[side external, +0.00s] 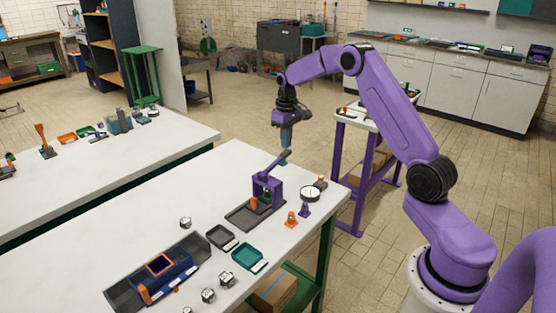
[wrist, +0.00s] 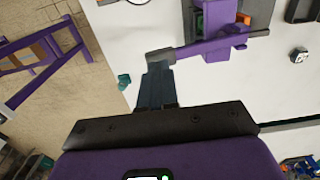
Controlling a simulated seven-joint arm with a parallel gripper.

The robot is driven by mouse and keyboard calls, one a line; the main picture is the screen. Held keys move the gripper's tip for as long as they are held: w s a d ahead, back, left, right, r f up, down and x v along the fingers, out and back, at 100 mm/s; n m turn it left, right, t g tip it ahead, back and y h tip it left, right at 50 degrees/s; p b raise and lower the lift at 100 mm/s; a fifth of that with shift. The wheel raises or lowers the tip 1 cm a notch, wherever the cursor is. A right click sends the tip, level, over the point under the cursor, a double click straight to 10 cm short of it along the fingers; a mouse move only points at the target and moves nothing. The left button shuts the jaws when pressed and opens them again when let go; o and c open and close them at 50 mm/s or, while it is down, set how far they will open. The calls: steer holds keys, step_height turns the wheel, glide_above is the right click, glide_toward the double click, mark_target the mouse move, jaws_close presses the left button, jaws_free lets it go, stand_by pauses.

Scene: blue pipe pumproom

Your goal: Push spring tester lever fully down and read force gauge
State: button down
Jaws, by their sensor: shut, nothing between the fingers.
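The purple spring tester (side external: 268,187) stands on a dark base tray near the far end of the white bench. Its purple lever (side external: 275,163) slants up from the tester's top; in the wrist view the lever (wrist: 212,45) runs left to a grey end. My gripper (side external: 286,146) is shut and empty, pointing down at the lever's free end. In the wrist view the fingertips (wrist: 156,68) are right by that grey end; I cannot tell whether they touch. A round white-faced gauge (side external: 310,193) sits right of the tester; its reading is too small to make out.
A dark tray (side external: 222,237), a teal tray (side external: 250,257) and a blue bin (side external: 165,276) lie nearer the camera. The bench's far left part is clear.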

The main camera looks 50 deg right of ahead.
mark_target(286, 151)
steer(key=shift+f, duration=0.3)
stand_by(0.4)
steer(key=shift+f, duration=3.5)
steer(key=shift+r, duration=6.05)
